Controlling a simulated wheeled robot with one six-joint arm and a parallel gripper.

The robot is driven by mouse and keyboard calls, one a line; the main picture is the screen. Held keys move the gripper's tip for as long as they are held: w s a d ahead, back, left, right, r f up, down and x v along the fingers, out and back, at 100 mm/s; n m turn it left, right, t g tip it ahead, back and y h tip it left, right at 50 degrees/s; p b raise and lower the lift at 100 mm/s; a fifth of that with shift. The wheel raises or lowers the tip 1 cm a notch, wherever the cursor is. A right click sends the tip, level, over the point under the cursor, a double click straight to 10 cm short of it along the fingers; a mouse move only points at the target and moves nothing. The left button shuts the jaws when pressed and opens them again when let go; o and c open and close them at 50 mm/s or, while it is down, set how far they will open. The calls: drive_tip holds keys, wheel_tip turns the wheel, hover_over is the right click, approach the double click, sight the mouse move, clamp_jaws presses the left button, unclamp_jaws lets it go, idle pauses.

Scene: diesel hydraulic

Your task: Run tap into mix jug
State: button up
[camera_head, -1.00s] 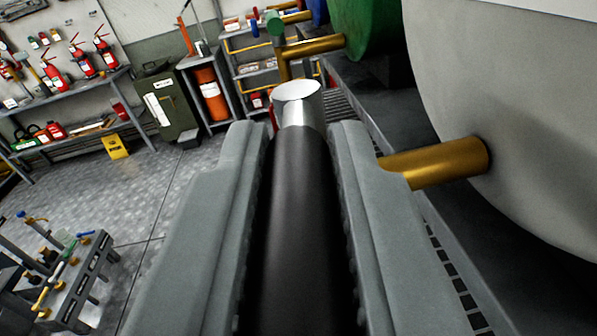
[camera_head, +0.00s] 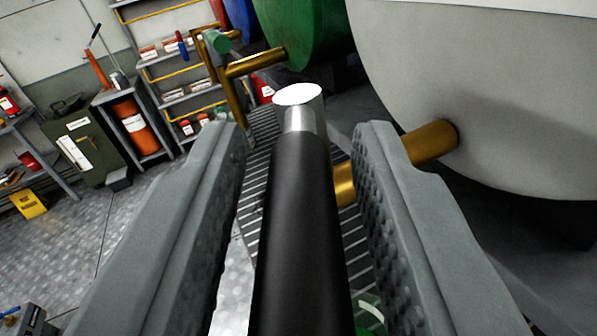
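A black bar with a silver end (camera_head: 298,215), which looks like a tap lever, runs up the middle of the view between my fingers. My gripper (camera_head: 303,135) is open around it, with a gap on both sides. A brass pipe (camera_head: 430,144) comes out of the big pale tank (camera_head: 470,100) on the right and passes behind my right finger and the bar. A curved, pale green-edged thing (camera_head: 370,318) shows partly low between the bar and the right finger; I cannot tell whether it is the mix jug.
A slotted grating (camera_head: 262,165) lies below. A green drum (camera_head: 305,35) with a brass tap pipe (camera_head: 255,66) stands behind. Shelves (camera_head: 170,55), an orange cylinder (camera_head: 135,125) and a dark green cabinet (camera_head: 85,150) stand at the back left. The floor (camera_head: 110,225) at left is largely clear.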

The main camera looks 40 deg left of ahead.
drive_tip(key=shift+o, duration=0.2)
drive_tip(key=shift+f, duration=0.1)
drive_tip(key=v, duration=1.7)
drive_tip(key=shift+s, duration=0.2)
drive_tip(key=shift+d, duration=0.1)
idle(5.7)
